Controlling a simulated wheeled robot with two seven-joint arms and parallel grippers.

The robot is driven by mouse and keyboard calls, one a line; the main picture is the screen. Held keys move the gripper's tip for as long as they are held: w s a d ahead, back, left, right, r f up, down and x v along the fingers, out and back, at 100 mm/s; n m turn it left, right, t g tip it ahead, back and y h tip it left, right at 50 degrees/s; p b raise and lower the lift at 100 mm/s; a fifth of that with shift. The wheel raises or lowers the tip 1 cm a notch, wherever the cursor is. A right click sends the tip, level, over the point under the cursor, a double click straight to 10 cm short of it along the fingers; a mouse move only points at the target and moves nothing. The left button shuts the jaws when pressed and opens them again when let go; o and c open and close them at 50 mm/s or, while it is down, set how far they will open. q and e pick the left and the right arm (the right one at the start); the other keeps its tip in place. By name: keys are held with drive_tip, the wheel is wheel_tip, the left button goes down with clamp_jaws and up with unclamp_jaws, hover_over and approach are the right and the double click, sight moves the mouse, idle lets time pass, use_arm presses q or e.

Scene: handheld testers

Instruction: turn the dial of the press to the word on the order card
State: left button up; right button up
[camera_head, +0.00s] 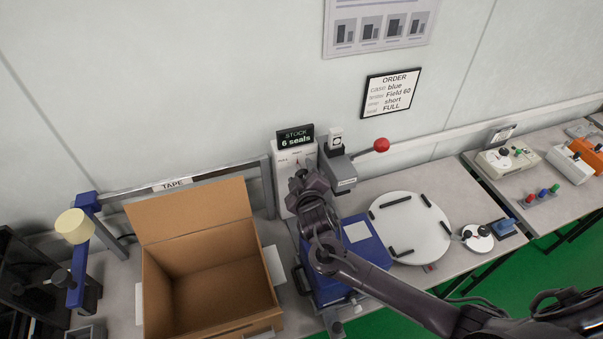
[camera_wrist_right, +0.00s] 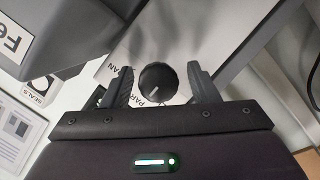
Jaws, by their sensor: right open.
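The order card (camera_head: 391,93) hangs on the wall; its bottom line reads FULL. The press (camera_head: 338,168) stands at the back of the bench, with a red-balled lever and a white panel (camera_head: 281,177) at its left. In the right wrist view, the black round dial (camera_wrist_right: 158,82) sits on this panel. Its white mark points down, near the partly covered letters PAR. My right gripper (camera_head: 303,180) is open in front of the panel. In the wrist view its fingers (camera_wrist_right: 159,88) appear either side of the dial, with visible gaps. My left gripper is out of view.
An open cardboard box (camera_head: 215,280) stands left of the press. A blue fixture (camera_head: 365,245) lies under my right arm, beside a white round plate (camera_head: 412,225) with black bars. A STOCK display (camera_head: 295,137) reads 6 seals. Testers (camera_head: 508,157) stand at the right.

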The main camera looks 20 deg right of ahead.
drive_tip(key=shift+s, duration=0.1)
drive_tip(key=c, duration=0.9)
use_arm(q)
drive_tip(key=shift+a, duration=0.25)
use_arm(e)
drive_tip(key=shift+c, duration=0.2)
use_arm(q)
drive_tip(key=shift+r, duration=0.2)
use_arm(e)
drive_tip(key=shift+n, duration=0.3)
drive_tip(key=shift+n+t+h+p, duration=0.3)
drive_tip(key=shift+n+h+p, duration=0.3)
drive_tip(key=shift+n, duration=0.2)
drive_tip(key=shift+n+h+p, duration=0.4)
drive_tip(key=shift+n, duration=0.7)
drive_tip(key=n+t, duration=0.1)
drive_tip(key=n, duration=0.2)
drive_tip(key=shift+f+h, duration=0.15)
drive_tip(key=shift+h, duration=0.25)
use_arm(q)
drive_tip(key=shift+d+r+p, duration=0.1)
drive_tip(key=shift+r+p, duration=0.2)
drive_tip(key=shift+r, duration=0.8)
use_arm(e)
drive_tip(key=shift+f+n+t, duration=0.1)
drive_tip(key=shift+n+t, duration=0.4)
drive_tip(key=shift+n, duration=0.7)
